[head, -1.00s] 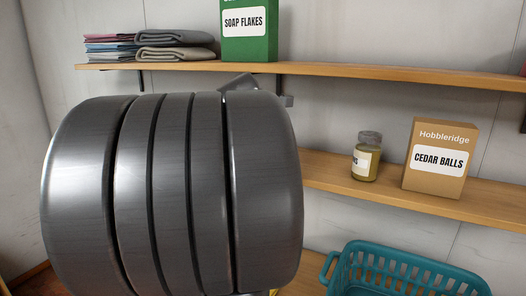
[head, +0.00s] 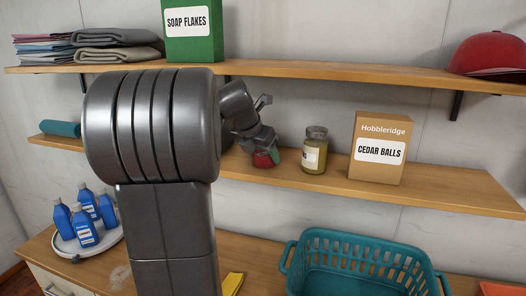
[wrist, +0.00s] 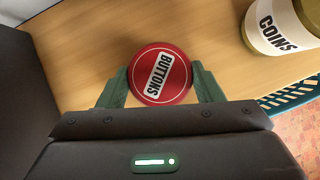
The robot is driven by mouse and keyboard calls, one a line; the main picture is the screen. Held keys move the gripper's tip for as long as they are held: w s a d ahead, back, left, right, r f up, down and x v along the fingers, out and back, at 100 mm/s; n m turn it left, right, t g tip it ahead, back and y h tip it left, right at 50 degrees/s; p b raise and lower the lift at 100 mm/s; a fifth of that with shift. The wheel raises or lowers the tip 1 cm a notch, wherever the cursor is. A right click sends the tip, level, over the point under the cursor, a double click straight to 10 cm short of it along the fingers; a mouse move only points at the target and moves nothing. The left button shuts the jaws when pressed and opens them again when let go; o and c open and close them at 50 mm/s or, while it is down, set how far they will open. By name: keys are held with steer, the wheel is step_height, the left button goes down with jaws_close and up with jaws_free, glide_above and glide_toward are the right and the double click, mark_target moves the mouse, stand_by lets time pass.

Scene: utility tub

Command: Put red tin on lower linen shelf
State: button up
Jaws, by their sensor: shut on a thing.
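The red tin (wrist: 160,62), its round lid labelled BUTTONS, is between the green fingers of my gripper (wrist: 160,86) in the wrist view. The fingers are shut on its two sides. In the head view the tin (head: 263,160) shows small and partly hidden under my gripper (head: 268,152), left of the jar. It is at the lower shelf (head: 440,188), over its wooden board; I cannot tell whether its base touches the board. My arm hides part of the shelf to the left.
A COINS jar (head: 315,150) stands close right of the tin, then a CEDAR BALLS box (head: 378,148). The upper shelf (head: 340,76) holds folded linen, a SOAP FLAKES box (head: 192,30) and a red cap (head: 490,42). A teal basket (head: 365,262) and blue bottles (head: 84,228) are below.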

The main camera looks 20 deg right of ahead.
mark_target(264, 154)
steer(key=shift+f, duration=0.1)
steer(key=o, duration=1.1)
steer(key=shift+c, duration=0.2)
steer(key=v, duration=0.5)
steer(key=shift+a+r+b, duration=0.1)
steer(key=shift+r+b, duration=0.1)
steer(key=shift+b, duration=0.15)
steer(key=s+a+b, duration=0.3)
steer(key=s+a, duration=0.4)
steer(key=a, duration=0.2)
steer(key=shift+a, duration=0.35)
steer(key=shift+o, duration=0.2)
